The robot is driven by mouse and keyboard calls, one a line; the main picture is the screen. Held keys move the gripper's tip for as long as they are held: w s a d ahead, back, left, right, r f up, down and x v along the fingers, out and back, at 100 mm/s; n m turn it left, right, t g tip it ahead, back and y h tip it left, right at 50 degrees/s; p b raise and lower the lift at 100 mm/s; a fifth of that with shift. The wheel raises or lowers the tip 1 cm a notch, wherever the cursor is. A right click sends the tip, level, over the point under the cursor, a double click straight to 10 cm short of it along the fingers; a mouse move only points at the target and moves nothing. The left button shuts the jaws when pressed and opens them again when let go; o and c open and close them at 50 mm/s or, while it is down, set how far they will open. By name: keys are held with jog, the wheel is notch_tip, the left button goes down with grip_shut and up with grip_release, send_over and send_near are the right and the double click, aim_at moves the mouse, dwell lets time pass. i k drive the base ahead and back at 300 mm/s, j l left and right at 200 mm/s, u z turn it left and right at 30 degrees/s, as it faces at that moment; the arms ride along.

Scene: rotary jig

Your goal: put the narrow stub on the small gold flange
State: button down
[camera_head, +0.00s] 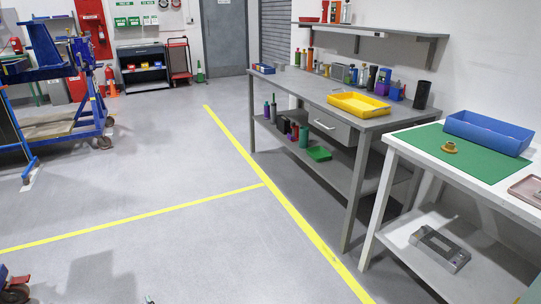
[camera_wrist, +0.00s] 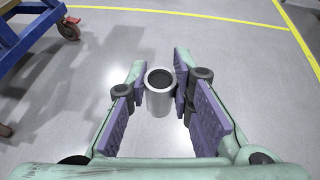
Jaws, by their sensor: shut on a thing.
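In the wrist view my gripper (camera_wrist: 160,82) is shut on a grey metal cylinder with a dark hollow top, the narrow stub (camera_wrist: 159,101). The stub stands roughly upright between the purple-padded fingers, above the grey floor. In the head view the small gold flange (camera_head: 450,147) sits on a green mat (camera_head: 430,155) on the white table at the right. The flange is not in the wrist view, and the stub is far from it. I cannot make out my gripper in the head view.
A blue bin (camera_head: 487,133) stands behind the flange, and a pinkish tray (camera_head: 527,190) lies at the mat's right. A grey workbench (camera_head: 290,88) with a yellow tray (camera_head: 358,104) adjoins the white table (camera_head: 400,139). The floor in front is clear, with yellow lines.

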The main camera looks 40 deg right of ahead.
aim_at(451, 143)
jog(key=i, duration=1.25)
jog(key=i+z, duration=0.15)
jog(key=z, duration=0.2)
jog(key=i+z, duration=0.1)
jog(key=z, duration=0.25)
jog(key=i+j+z, duration=0.1)
jog(key=z, duration=1.55)
